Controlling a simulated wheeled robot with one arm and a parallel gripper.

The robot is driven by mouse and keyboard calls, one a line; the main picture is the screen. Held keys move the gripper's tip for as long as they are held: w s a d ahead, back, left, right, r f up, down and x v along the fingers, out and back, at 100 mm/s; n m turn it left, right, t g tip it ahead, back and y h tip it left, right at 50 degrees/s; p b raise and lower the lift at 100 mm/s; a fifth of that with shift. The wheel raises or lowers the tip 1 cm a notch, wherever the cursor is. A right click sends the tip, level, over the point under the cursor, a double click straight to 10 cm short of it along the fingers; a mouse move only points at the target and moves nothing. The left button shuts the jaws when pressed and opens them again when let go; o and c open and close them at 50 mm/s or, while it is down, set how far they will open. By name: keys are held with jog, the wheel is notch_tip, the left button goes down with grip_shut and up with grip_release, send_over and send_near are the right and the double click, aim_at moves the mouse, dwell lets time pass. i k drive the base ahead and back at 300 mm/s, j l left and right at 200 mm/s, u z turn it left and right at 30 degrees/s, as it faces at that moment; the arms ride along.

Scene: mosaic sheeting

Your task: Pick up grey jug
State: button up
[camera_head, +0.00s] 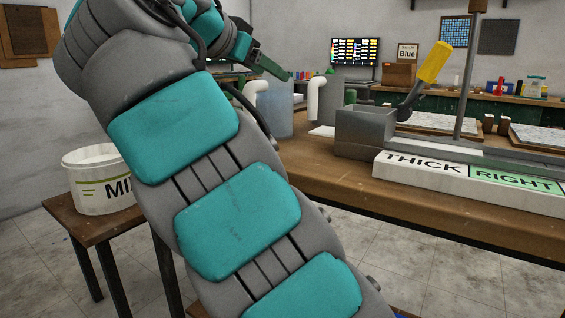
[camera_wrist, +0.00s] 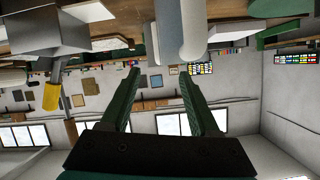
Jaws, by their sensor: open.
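Two jugs with thick white handles stand on the workbench in the head view. I cannot tell for sure which is the grey jug of the task. My gripper (camera_head: 287,75) is green, above and near the left jug. In the upside-down wrist view, my gripper (camera_wrist: 160,76) has its fingers apart with nothing between them. A grey jug body (camera_wrist: 168,25) and a white handle (camera_wrist: 193,28) show beyond the fingertips, apart from them.
A grey metal box (camera_head: 364,132) and a tool with a yellow handle (camera_head: 434,62) are right of the jugs. A white block labelled THICK and RIGHT (camera_head: 440,178) lies on the front of the workbench (camera_head: 335,172). A white bucket (camera_head: 88,195) stands on a side table. My arm hides much.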

aim_at(325, 91)
jog(key=k+j, duration=0.85)
jog(key=k, duration=0.05)
